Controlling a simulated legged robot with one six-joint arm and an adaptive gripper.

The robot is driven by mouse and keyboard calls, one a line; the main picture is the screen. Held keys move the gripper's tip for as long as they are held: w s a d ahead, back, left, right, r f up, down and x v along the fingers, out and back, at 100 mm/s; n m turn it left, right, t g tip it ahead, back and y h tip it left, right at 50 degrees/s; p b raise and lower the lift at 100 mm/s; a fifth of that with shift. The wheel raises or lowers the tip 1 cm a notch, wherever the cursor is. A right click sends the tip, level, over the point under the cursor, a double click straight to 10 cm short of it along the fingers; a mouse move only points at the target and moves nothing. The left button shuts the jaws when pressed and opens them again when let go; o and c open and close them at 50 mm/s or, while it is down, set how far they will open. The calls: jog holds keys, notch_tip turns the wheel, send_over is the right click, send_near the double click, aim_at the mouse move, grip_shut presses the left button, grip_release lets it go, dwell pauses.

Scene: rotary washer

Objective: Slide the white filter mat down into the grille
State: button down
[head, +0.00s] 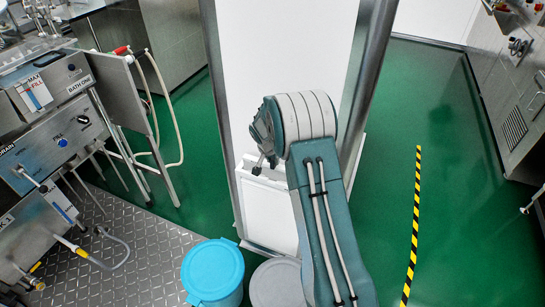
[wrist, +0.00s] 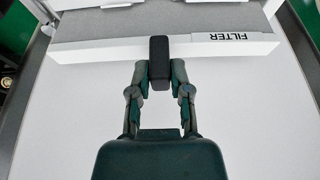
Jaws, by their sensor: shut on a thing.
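The white filter mat (wrist: 100,53) is a pale bar with a black "FILTER" label on its right part, in the wrist view. A black upright tab (wrist: 159,62) stands at its middle. My gripper (wrist: 160,68) is closed on this tab from both sides. In the head view the white grille housing (head: 268,212) is low on a white panel. My arm hides most of the gripper and the mat there.
The white panel (head: 283,60) stands between metal posts (head: 215,85). A blue-lidded bin (head: 212,270) and a grey-lidded bin (head: 278,284) stand at its foot. Steel machines (head: 50,110) are at the left. Green floor (head: 400,130) is open at the right, beside a yellow-black stripe (head: 416,205).

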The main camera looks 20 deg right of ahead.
aim_at(272, 169)
jog(key=shift+f, duration=0.5)
jog(key=shift+w+f, duration=0.1)
jog(key=shift+f, duration=2.15)
jog(key=shift+d+f, duration=0.1)
jog(key=shift+f, duration=0.5)
jog(key=shift+c, duration=2.4)
grip_release()
jog(key=v, duration=1.2)
